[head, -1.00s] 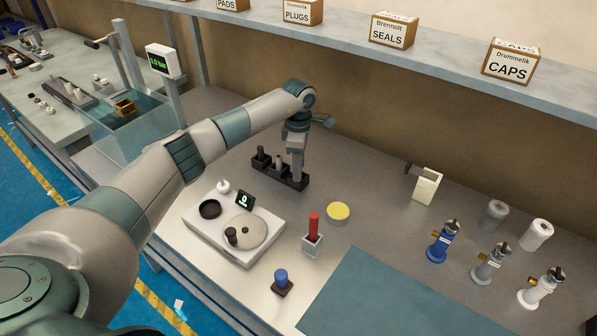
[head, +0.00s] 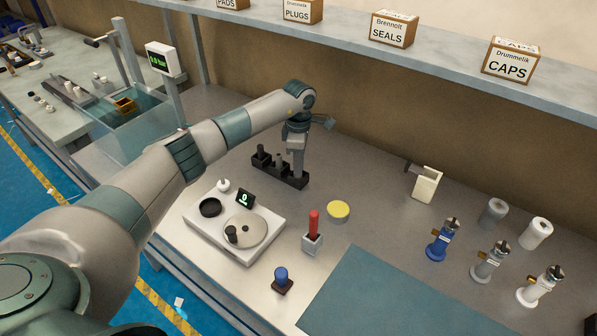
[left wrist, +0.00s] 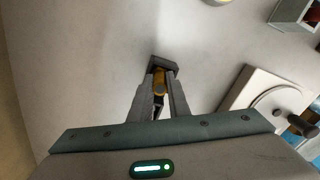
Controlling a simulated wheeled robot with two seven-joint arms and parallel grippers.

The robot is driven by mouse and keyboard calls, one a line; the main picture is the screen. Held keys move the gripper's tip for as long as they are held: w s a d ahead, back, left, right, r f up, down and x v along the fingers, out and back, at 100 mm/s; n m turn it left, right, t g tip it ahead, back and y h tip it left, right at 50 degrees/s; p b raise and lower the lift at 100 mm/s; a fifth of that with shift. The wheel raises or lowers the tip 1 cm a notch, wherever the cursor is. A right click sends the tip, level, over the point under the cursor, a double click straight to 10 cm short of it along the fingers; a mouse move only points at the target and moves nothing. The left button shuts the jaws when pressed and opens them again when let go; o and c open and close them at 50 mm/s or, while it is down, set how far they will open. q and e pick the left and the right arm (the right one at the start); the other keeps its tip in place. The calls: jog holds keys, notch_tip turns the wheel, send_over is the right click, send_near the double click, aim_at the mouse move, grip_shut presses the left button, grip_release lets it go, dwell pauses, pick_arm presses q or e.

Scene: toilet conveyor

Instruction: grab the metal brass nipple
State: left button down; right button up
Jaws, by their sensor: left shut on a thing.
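A small brass-coloured piece, the nipple (left wrist: 160,82), shows between the fingertips in the left wrist view. My left gripper (left wrist: 159,88) is shut on it from both sides. A dark block (left wrist: 163,65) lies just beyond the fingertips. In the head view my left gripper (head: 297,168) points down at the right end of a black holder (head: 266,172) with dark upright pegs. There the fingers hide the nipple, and I cannot tell whether it still touches the holder. My right gripper is not in view.
A white scale (head: 232,226) stands in front of the holder. A red-handled tool in a grey block (head: 313,238), a yellow-topped tin (head: 338,211) and a blue stamp (head: 282,279) stand nearby. Several valve-like fittings stand at right. The teal mat (head: 385,295) is clear.

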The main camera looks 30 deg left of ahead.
pick_arm(q)
notch_tip(320, 180, up, 8)
jog(key=b, duration=0.3)
jog(key=shift+r+b, duration=0.25)
jog(key=shift+b, duration=0.1)
jog(key=shift+r, duration=0.8)
